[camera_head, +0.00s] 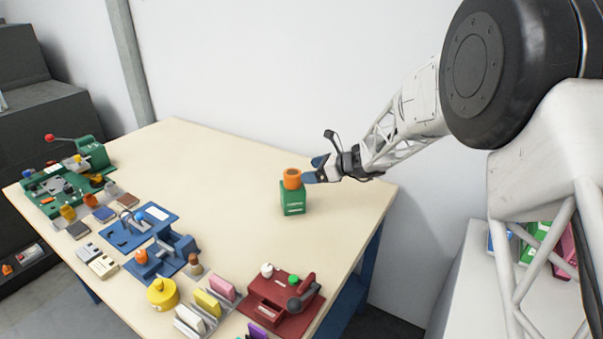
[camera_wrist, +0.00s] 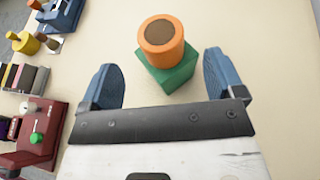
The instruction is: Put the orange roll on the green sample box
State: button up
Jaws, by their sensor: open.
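The orange roll (camera_head: 292,179) stands upright on top of the green sample box (camera_head: 292,203), near the right end of the table. In the wrist view the orange roll (camera_wrist: 161,42) shows its dark core and sits on the green sample box (camera_wrist: 166,76), a little toward its far side. My gripper (camera_head: 312,173) is just right of the roll in the head view. Its blue fingers are spread in the wrist view (camera_wrist: 162,83), with the roll beyond their tips and nothing held. I cannot tell from the head view whether a finger touches the roll.
The table (camera_head: 225,170) is clear around the box. A maroon block fixture (camera_head: 285,302), a yellow round container (camera_head: 162,293), a blue fixture (camera_head: 150,240) and a green machine (camera_head: 70,180) stand along the front and left. A white wall rises behind.

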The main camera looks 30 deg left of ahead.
jog(key=shift+v, duration=2.1)
jog(key=shift+d, duration=0.1)
jog(key=s+d+r+n+t+h, duration=0.1)
jog(key=s+d+r+n+h, duration=0.25)
jog(key=d, duration=0.65)
jog(key=s+d+r+n, duration=0.2)
jog(key=s+d+r, duration=0.3)
jog(key=d, duration=0.5)
jog(key=s+d+r+n+t+h, duration=0.1)
jog(key=s+d+r+n+h, duration=0.3)
jog(key=d, duration=0.6)
jog(key=s+d+f+n+t+h, duration=0.1)
jog(key=s+d+n+t+h, duration=0.2)
jog(key=s+d, duration=2.4)
jog(key=n+h, duration=0.3)
jog(key=shift+d+f, duration=0.2)
jog(key=shift+f, duration=0.2)
